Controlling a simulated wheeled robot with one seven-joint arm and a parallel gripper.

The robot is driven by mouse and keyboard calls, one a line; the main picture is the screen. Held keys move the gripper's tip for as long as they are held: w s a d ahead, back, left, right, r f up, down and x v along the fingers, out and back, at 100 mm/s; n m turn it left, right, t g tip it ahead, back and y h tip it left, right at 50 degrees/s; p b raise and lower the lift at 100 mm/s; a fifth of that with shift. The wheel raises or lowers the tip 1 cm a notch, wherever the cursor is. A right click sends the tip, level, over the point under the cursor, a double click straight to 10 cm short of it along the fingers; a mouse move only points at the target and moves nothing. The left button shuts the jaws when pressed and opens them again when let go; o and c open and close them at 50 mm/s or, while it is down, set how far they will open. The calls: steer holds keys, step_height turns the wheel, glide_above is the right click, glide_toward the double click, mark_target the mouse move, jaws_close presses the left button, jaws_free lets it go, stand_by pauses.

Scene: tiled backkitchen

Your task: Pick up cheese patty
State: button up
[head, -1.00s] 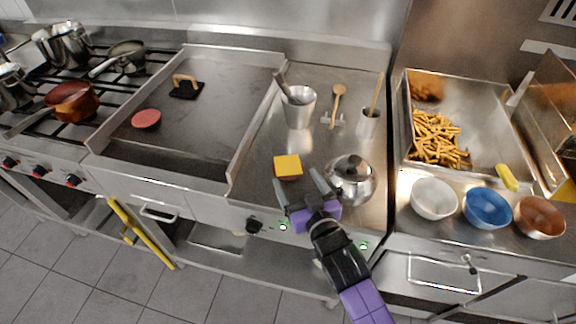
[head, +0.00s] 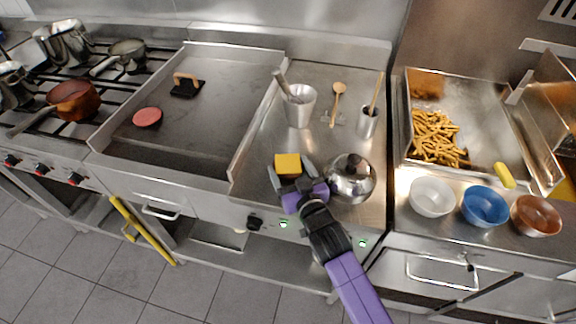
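The cheese patty (head: 288,164) is a small square with a yellow top, on the steel counter left of the silver kettle. My gripper (head: 290,172) reaches in from the front, with one grey finger at the patty's left side and the other at its right side. The fingers are spread about the patty's width apart. Whether they touch its sides is too small to tell. The patty's front lower part is hidden by the gripper.
The silver kettle (head: 351,180) stands close to the right of my gripper. A metal cup (head: 299,106) and a utensil holder (head: 367,122) stand farther back. The griddle (head: 190,125) with a red patty (head: 147,117) lies left, behind a raised rim. Bowls (head: 432,198) stand right.

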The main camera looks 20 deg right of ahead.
steer(key=shift+c, duration=0.7)
steer(key=shift+r, duration=0.15)
